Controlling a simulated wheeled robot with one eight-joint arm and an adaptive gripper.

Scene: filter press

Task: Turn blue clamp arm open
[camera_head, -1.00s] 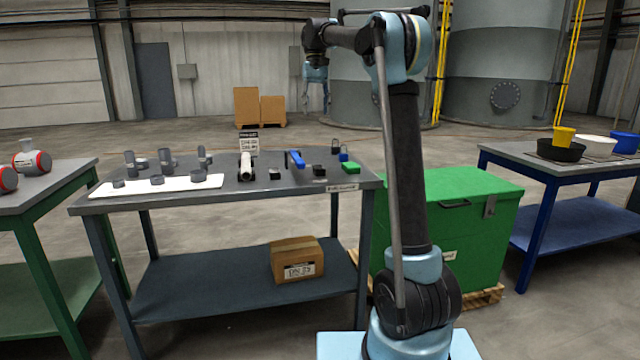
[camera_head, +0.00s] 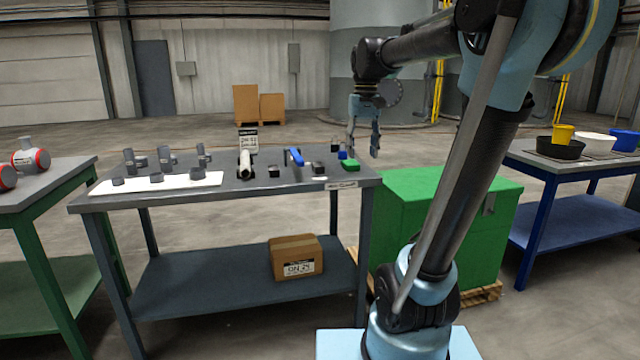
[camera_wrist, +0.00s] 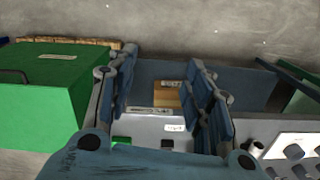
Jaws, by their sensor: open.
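The blue clamp arm (camera_head: 294,157) is a small blue bar on the grey table, right of a white cylindrical part. It points up and leans back to the left. My gripper (camera_head: 362,146) hangs above the table's right end in the head view, to the right of the clamp arm and apart from it. Its two fingers are spread and empty. In the wrist view my gripper (camera_wrist: 163,100) shows open fingers with the table edge and a carton below between them. I cannot make out the blue clamp arm in the wrist view.
The grey table (camera_head: 225,196) carries a white mat (camera_head: 170,184) with several grey fittings, a white cylindrical part (camera_head: 245,163), small black blocks and a green block (camera_head: 350,163). A green chest (camera_head: 450,205) stands right of the table. A carton (camera_head: 296,257) sits on the lower shelf.

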